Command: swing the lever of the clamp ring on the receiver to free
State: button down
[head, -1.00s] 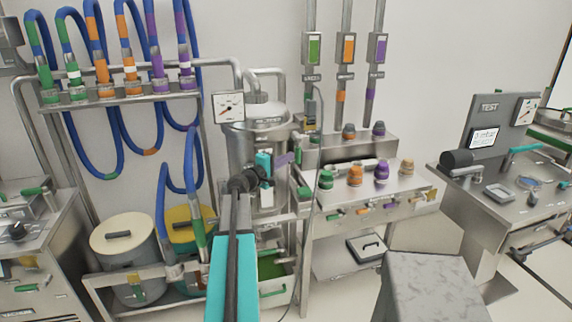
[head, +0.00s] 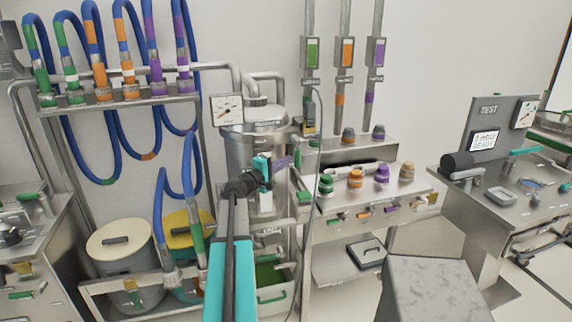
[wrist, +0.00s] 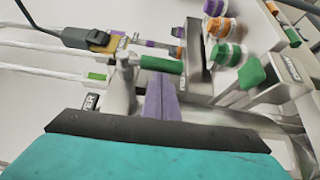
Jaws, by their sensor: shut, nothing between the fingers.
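The receiver (head: 240,150) is the tall steel vessel at the centre of the head view, with a ring band (head: 262,127) under its lid. I cannot make out the clamp ring's lever for certain. My gripper (head: 286,160) is in front of the receiver's right side, its purple fingers pointing right. In the wrist view the fingers (wrist: 158,82) are together with nothing between them. A green handle (wrist: 160,65) on a steel stem lies just beyond the fingertips. I cannot tell whether they touch it. My arm hides part of the receiver.
A gauge (head: 227,109) stands at the receiver's upper left. A bench (head: 375,198) with coloured caps is to the right, and a thin cable (head: 319,150) hangs between. Blue hoses (head: 108,120) and lidded bins (head: 122,240) are at left. A grey block (head: 430,285) stands at front right.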

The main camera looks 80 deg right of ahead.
jog(key=w+d+b+v, duration=0.1)
jog(key=w+b+v, duration=0.1)
jog(key=v, duration=1)
jog(key=shift+w+a+r+b, duration=0.15)
jog(key=shift+w+b, duration=0.05)
jog(key=shift+b, duration=0.7)
jog(key=shift+w, duration=0.1)
